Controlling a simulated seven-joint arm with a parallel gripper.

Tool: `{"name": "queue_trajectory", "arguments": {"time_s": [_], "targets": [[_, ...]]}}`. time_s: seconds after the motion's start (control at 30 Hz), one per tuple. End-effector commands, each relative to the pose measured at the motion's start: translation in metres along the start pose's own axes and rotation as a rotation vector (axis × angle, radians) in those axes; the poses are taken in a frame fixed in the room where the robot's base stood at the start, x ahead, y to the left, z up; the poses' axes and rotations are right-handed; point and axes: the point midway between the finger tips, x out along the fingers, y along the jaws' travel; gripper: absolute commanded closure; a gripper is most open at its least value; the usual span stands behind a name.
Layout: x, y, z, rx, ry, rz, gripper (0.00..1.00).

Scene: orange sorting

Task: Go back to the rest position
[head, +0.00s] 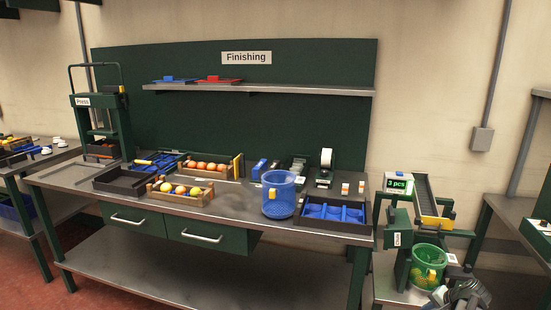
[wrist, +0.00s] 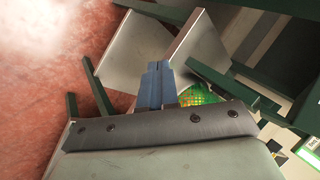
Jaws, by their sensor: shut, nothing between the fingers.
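My gripper (wrist: 155,68) is shut and empty in the wrist view, its two fingers together. In the head view part of my gripper and wrist (head: 463,296) shows at the bottom right corner, in front of the green mesh basket; its fingertips cannot be made out there. The green basket (head: 428,268) holds yellow and orange fruit and stands under the counting machine. It also shows in the wrist view (wrist: 205,92), partly hidden behind my gripper. Several oranges (head: 205,166) lie in a wooden crate at the back of the bench, with mixed fruit in a second crate (head: 181,202) in front.
The workbench (head: 240,212) carries a blue mesh basket (head: 279,204) and a dark tray with blue compartments (head: 333,231). The counting machine's display (head: 397,184) reads 3 pcs. A press (head: 101,120) stands at the back left. Another bench (head: 500,215) stands at the right edge.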

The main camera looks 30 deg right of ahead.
Motion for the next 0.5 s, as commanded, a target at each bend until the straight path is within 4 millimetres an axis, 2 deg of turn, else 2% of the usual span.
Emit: {"name": "queue_trajectory", "arguments": {"time_s": [0.03,0.2,0.3,0.5], "targets": [[0.019,0.006,0.027,-0.022,-0.035,0.051,1.00],[0.074,0.022,0.099,-0.115,-0.144,0.210,1.00],[0.101,0.027,0.143,-0.181,-0.209,0.288,1.00],[0.143,0.034,0.225,-0.316,-0.328,0.410,1.00]]}}
